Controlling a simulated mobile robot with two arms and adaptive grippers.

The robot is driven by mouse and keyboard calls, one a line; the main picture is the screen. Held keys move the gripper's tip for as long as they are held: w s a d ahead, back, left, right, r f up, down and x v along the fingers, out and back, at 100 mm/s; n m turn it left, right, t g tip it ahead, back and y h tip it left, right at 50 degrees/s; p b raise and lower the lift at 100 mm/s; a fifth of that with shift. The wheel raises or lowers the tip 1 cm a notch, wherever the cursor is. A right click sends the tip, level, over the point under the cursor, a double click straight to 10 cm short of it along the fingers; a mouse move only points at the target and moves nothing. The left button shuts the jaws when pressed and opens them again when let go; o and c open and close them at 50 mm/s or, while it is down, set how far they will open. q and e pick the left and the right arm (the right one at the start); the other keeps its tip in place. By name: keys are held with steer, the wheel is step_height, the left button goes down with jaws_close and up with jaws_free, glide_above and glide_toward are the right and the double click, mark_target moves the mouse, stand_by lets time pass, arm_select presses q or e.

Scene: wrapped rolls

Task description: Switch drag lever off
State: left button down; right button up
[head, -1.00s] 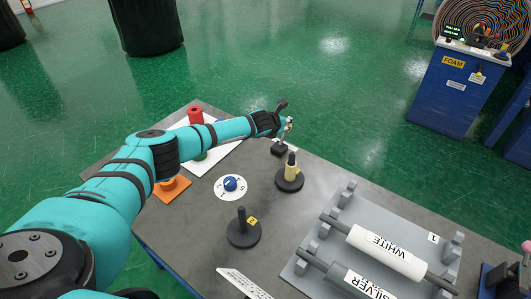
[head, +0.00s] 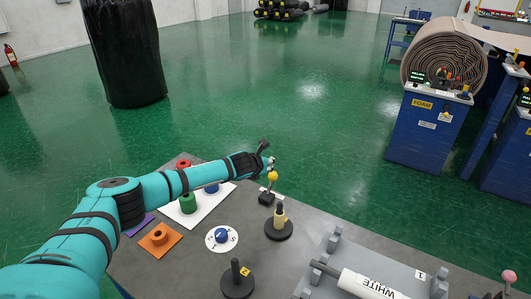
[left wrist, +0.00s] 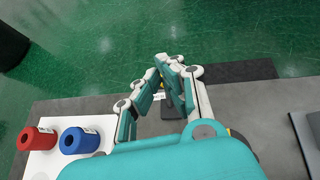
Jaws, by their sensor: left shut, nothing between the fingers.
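A small lever with a yellow ball knob (head: 272,176) stands on a black base (head: 266,198) at the far edge of the grey table. Its label is too small to read, so I cannot tell whether it is the drag lever. My left gripper (head: 268,163) is just above and beside the knob; I cannot tell whether they touch. In the left wrist view, my left gripper (left wrist: 171,64) has its fingers shut with nothing between them, and the lever's black base (left wrist: 172,108) shows behind them, partly covered. My right gripper is out of view.
On the table (head: 185,270) are a black post with a cream spool (head: 280,215), a bare black post (head: 236,275), a blue knob on a white disc (head: 221,236), and coloured spools on a white board (head: 213,202). A grey rack holds a white roll (head: 368,285). A pink-knobbed lever (head: 509,276) stands right.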

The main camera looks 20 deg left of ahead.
arm_select(q)
steer(key=r, duration=0.4)
steer(key=shift+w+d+r+b, duration=0.25)
steer(key=shift+d+r+b, duration=0.1)
steer(key=shift+d, duration=0.05)
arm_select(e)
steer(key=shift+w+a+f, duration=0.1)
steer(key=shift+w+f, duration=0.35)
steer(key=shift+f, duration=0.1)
